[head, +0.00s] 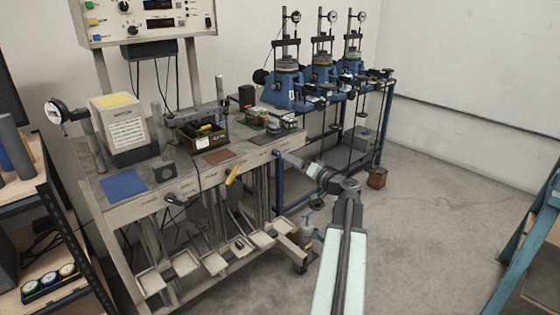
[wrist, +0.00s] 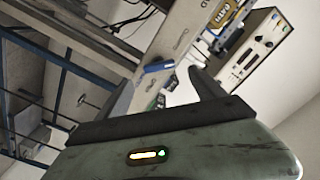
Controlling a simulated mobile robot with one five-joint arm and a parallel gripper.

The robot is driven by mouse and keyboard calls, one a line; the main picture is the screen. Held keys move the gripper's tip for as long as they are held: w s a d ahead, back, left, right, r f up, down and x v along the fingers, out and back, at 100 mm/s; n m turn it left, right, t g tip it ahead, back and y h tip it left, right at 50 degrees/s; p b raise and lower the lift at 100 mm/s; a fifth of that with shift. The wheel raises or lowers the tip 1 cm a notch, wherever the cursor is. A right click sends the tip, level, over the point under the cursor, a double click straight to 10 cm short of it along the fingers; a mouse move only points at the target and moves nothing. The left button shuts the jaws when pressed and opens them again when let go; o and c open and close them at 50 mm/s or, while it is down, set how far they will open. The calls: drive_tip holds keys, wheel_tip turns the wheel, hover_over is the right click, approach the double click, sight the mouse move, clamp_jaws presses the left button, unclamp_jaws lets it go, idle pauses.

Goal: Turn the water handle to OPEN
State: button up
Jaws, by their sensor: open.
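The bench's front rail (head: 210,178) carries several levers with small labels. A yellow lever (head: 233,173) sticks up at a tilt, and a dark lever (head: 172,198) is further left. My gripper (head: 287,157) is open near the rail's right end. In the wrist view, a blue handle (wrist: 158,67) lies on the pale rail (wrist: 180,45), ahead of the gap between the fingers of my gripper (wrist: 162,83). The gripper looks empty and apart from the handle. The labels are too small or blurred to read, so I cannot tell which way is OPEN.
The bench top holds a blue mat (head: 124,184), a white box (head: 122,122) and a tray (head: 201,136). Blue testing presses (head: 290,82) stand behind to the right. Pale trays (head: 215,264) hang low under the rail. The floor at right (head: 430,210) is clear.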

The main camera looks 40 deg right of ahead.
sight(277, 154)
drive_tip(key=w, duration=0.7)
drive_tip(key=shift+w+d, duration=0.3)
drive_tip(key=shift+w, duration=0.05)
